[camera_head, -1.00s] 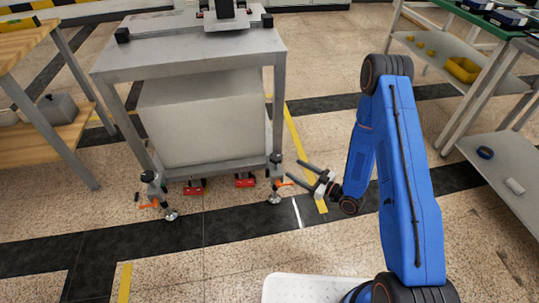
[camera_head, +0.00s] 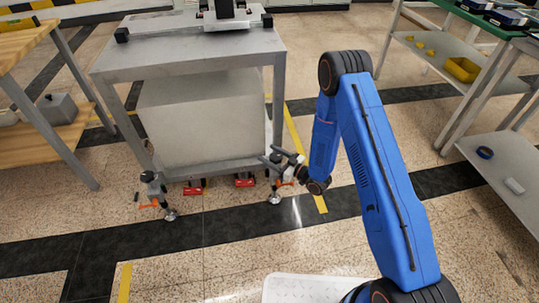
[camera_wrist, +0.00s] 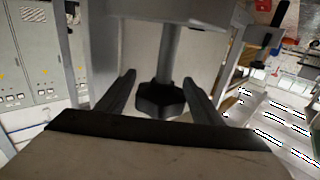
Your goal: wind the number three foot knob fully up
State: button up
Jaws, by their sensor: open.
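The grey steel table (camera_head: 185,62) has a foot with a dark knob at its front right leg. In the wrist view the knob lies between my two open fingers (camera_wrist: 158,78), with a visible gap on each side. The front left foot (camera_head: 156,189) stands free with an orange lever. No foot number is readable.
Red blocks (camera_head: 245,180) sit on the floor under the table's front edge. A wooden bench (camera_head: 25,42) stands at left, a shelf rack (camera_head: 430,65) at right. The floor in front of the table is clear.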

jog(key=shift+w+a, duration=0.15)
jog(key=shift+a, duration=0.05)
jog(key=c, duration=1.1)
jog(key=shift+o, duration=0.3)
jog(key=shift+g, duration=0.3)
jog(key=shift+s+a+n+g+y, duration=0.1)
jog(key=shift+s+n+g+y, duration=0.3)
jog(key=shift+n+g, duration=1.75)
jog(key=shift+s+d+n+g+y, duration=0.15)
jog(key=shift+s+n+g, duration=0.5)
jog(key=shift+n+g, duration=1.55)
jog(key=shift+s+a+n+g+y, duration=0.2)
jog(key=shift+s+n+g, duration=0.55)
jog(key=shift+g, duration=2.6)
jog(key=shift+w+n+g, duration=0.15)
jog(key=shift+n+g, duration=0.15)
jog(key=shift+n, duration=0.1)
